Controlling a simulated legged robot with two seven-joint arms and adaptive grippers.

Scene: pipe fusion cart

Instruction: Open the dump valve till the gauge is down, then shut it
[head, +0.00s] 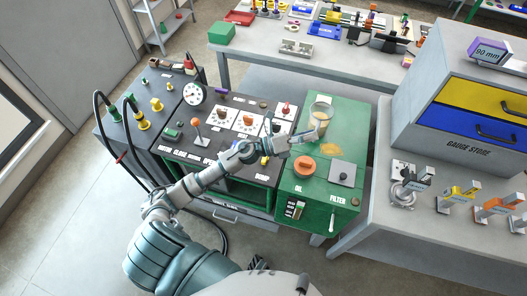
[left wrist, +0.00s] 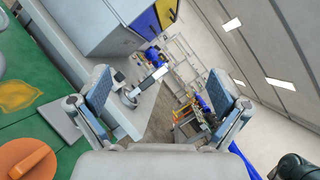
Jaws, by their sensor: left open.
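The round white gauge (head: 195,93) stands at the panel's left; its needle is too small to read. The dark control panel (head: 228,175) carries an orange-knobbed lever (head: 195,123), controls on white plates, including a red handle (head: 286,107), and a small yellow part (head: 265,160) beside my left wrist. My left gripper (head: 314,133) is over the green tank, right of the panel. In the left wrist view my left gripper (left wrist: 160,98) has its fingers wide apart with nothing between. My right gripper does not show.
Black hoses (head: 104,115) loop at the cart's left. A grey bench (head: 375,205) with gauges and drawers stands close on the right.

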